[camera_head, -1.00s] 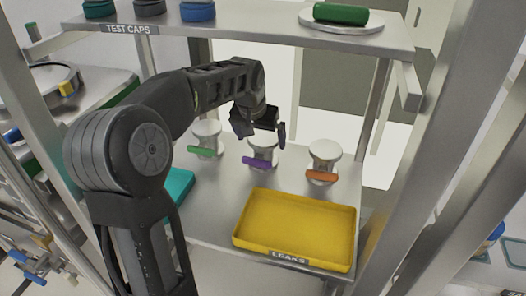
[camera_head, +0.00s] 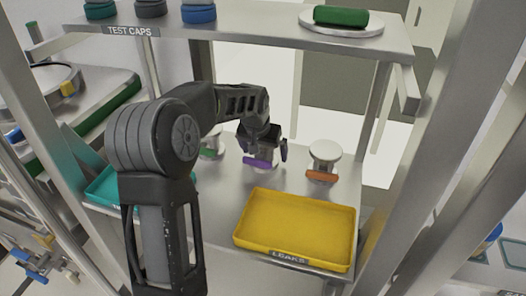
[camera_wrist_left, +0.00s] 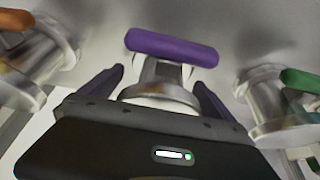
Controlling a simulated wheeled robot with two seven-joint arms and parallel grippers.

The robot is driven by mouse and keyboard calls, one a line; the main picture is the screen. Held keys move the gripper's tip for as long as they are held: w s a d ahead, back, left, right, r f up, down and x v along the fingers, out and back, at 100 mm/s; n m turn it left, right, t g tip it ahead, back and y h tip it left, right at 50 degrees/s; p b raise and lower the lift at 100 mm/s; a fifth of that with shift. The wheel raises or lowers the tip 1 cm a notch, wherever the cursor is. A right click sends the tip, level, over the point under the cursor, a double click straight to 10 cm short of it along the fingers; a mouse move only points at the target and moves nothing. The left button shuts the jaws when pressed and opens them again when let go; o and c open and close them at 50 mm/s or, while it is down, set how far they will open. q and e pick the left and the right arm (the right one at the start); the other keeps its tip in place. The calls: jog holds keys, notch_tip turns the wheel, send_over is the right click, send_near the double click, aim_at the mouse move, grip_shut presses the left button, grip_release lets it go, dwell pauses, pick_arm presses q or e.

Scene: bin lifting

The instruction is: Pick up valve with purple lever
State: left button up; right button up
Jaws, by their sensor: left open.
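The valve with the purple lever (camera_head: 258,163) stands on the middle shelf, between the green-lever valve and the orange-lever valve. My left gripper (camera_head: 264,150) is open just behind and above it, and covers most of its metal body in the head view. In the left wrist view the purple lever (camera_wrist_left: 172,47) lies crosswise above the metal body (camera_wrist_left: 163,82). The open fingers of the left gripper (camera_wrist_left: 160,90) stand one on each side of this body, with gaps visible; contact cannot be told. My right gripper is not in view.
The orange-lever valve (camera_head: 323,160) stands to the right and the green-lever valve (camera_head: 208,153) to the left, partly hidden. A yellow tray (camera_head: 297,228) labelled LEAKS lies in front. A teal tray (camera_head: 103,187) is at the left. An upper shelf (camera_head: 265,32) hangs above.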

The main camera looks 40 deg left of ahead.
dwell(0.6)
pick_arm(q)
jog(key=c, duration=1.9)
jog(key=shift+w+r, duration=0.1)
jog(key=shift+c, duration=0.3)
